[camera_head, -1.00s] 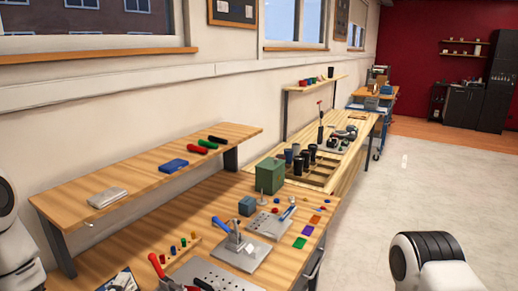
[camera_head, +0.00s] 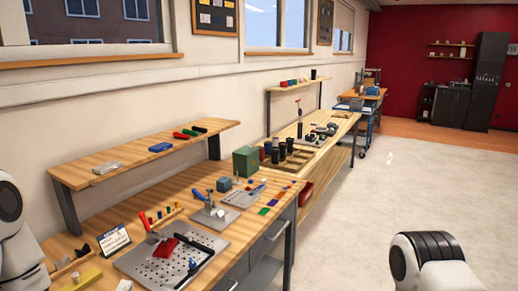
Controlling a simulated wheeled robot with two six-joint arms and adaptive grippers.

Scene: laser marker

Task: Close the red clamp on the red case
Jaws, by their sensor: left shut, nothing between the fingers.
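The red case (camera_head: 166,247) lies on a grey perforated plate (camera_head: 140,265) at the front of the workbench. The red clamp (camera_head: 146,225) stands at the plate's back left edge, just behind the case. Its red handle is raised and tilted. Whether its arm touches the case is too small to tell. My left arm comes in at the left edge and my right arm at the lower right. I can make out neither gripper.
A blue-handled clamp (camera_head: 203,198) stands on a second plate behind. A black bar (camera_head: 196,239) and a small blue item (camera_head: 193,264) are on the front plate. A small sign (camera_head: 114,241) stands to the left. A shelf (camera_head: 130,170) overhangs the bench's back. The floor to the right is clear.

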